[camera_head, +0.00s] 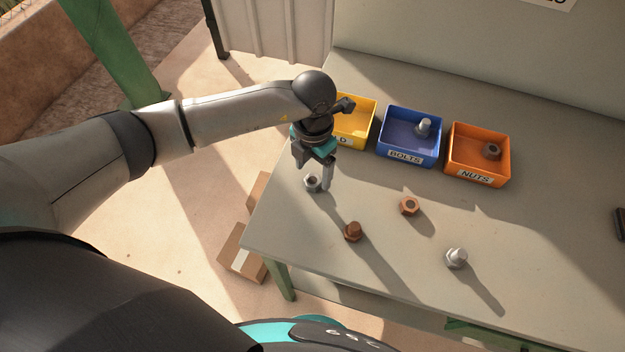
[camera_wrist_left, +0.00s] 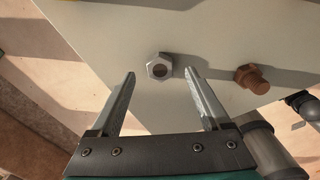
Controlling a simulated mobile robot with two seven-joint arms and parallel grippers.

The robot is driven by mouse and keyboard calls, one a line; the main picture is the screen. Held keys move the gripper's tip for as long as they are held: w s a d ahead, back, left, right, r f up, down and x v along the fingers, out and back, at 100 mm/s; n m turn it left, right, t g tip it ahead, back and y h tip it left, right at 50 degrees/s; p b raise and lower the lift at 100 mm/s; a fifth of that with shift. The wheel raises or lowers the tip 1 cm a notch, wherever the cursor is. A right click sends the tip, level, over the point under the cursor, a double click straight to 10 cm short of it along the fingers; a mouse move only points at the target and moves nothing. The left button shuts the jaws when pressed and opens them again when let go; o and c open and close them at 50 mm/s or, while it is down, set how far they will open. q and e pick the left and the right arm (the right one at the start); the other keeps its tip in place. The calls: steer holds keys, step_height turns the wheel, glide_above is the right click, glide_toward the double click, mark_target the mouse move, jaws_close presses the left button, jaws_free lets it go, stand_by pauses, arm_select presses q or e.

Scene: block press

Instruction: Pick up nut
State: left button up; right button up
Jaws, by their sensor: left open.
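A silver hex nut (camera_head: 311,184) lies on the table near its left edge, and it also shows in the left wrist view (camera_wrist_left: 160,66). My left gripper (camera_head: 314,178) is open above it; in the left wrist view its two fingers (camera_wrist_left: 160,75) stand apart with the nut between and just beyond the tips, not gripped. A copper-coloured nut (camera_head: 409,206) lies near the table's middle. A dark nut (camera_head: 491,151) sits in the orange bin labelled NUTS (camera_head: 477,176). My right gripper is not in view.
A rusty bolt (camera_head: 353,232), also in the left wrist view (camera_wrist_left: 252,78), and a silver bolt (camera_head: 456,258) stand on the table (camera_head: 540,240). A blue BOLTS bin (camera_head: 408,155) holds a bolt. A yellow bin (camera_head: 357,122) is partly hidden behind my gripper.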

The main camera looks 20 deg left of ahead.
mark_target(313, 182)
arm_select(q)
steer(key=shift+f, duration=1.45)
steer(key=shift+c, duration=0.3)
jaws_close()
